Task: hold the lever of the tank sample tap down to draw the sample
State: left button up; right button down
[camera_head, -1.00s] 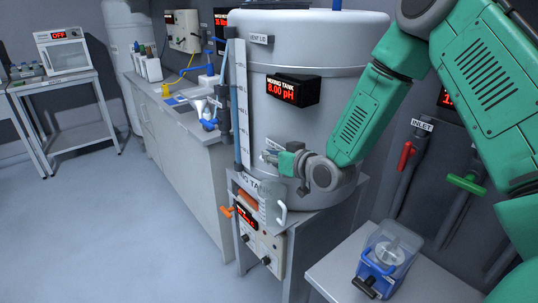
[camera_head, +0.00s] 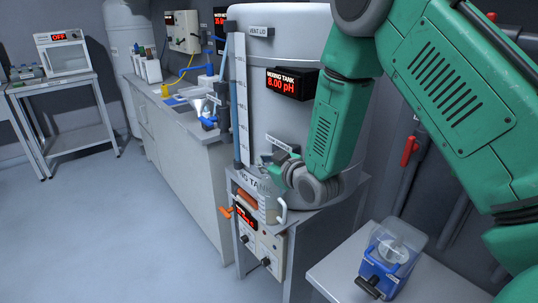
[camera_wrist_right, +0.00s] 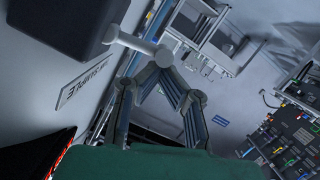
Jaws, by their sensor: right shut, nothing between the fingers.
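The grey mixing tank (camera_head: 275,115) stands in the middle of the head view. A small label (camera_head: 283,145) sits on its wall and shows upside down in the wrist view (camera_wrist_right: 82,82). My right gripper (camera_head: 268,180) is low at the tank's front, and its wrist hides much of the tap area. In the wrist view a pale lever with a rounded end (camera_wrist_right: 138,42) sticks out beside a dark grey body. The shut, empty fingers of my right gripper (camera_wrist_right: 160,65) are at that end; I cannot tell whether they touch it. My left gripper is not in view.
A pH display (camera_head: 291,83) juts from the tank above my wrist. A stand with orange handle (camera_head: 226,212) and controls is below. A blue device with a clear container (camera_head: 391,254) sits on the table at lower right. The floor at left is clear.

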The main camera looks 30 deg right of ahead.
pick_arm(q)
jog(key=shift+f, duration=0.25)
pick_arm(e)
jog(key=shift+f+n, duration=0.15)
jog(key=shift+n, duration=0.15)
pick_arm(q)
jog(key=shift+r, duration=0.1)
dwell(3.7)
